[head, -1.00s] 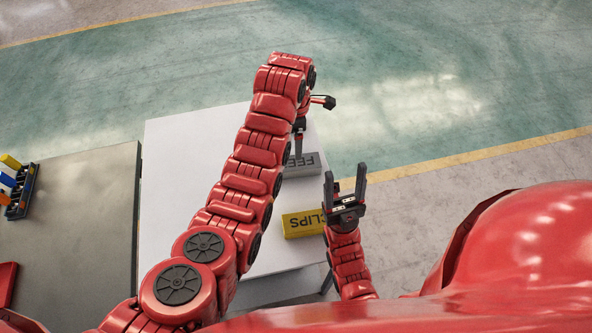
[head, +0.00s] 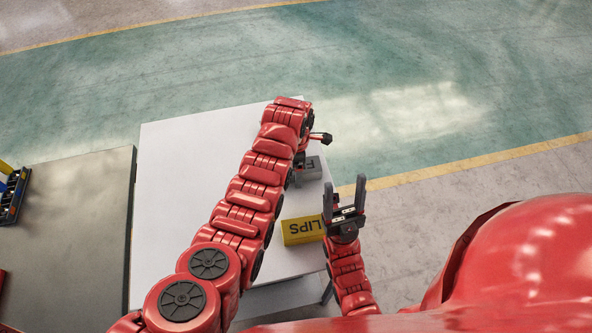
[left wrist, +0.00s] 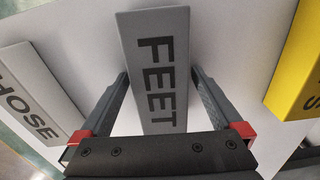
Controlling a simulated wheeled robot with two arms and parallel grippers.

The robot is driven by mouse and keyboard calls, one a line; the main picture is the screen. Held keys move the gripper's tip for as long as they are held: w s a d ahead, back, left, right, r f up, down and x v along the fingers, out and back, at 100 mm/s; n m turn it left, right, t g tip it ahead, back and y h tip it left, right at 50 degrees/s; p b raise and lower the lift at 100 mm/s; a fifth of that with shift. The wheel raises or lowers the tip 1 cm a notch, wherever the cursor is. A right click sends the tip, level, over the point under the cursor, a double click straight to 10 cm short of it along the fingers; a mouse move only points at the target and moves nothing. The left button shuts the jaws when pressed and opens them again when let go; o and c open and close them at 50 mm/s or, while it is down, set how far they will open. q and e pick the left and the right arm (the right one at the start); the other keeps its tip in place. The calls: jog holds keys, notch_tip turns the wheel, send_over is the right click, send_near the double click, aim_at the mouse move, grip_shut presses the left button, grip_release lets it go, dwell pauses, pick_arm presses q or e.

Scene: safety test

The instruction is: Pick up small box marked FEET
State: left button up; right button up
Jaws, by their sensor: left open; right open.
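The small grey box marked FEET (left wrist: 157,70) lies on the white table between the open fingers of my left gripper (left wrist: 160,95) in the left wrist view. Visible gaps show between the box and both fingers in that picture. In the head view the FEET box (head: 309,173) is partly hidden by my left arm and gripper. My right gripper (head: 344,207) is open and empty, to the right of the yellow box by the table's right edge.
A yellow box marked CLIPS (head: 302,230) sits nearer me on the white table (head: 185,170). A pale box marked HOSE (left wrist: 38,98) lies left of the FEET box in the left wrist view. A grey table (head: 65,220) adjoins on the left, with a dark rack (head: 14,198) on it.

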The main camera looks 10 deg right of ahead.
pick_arm(q)
jog(key=c, duration=1.4)
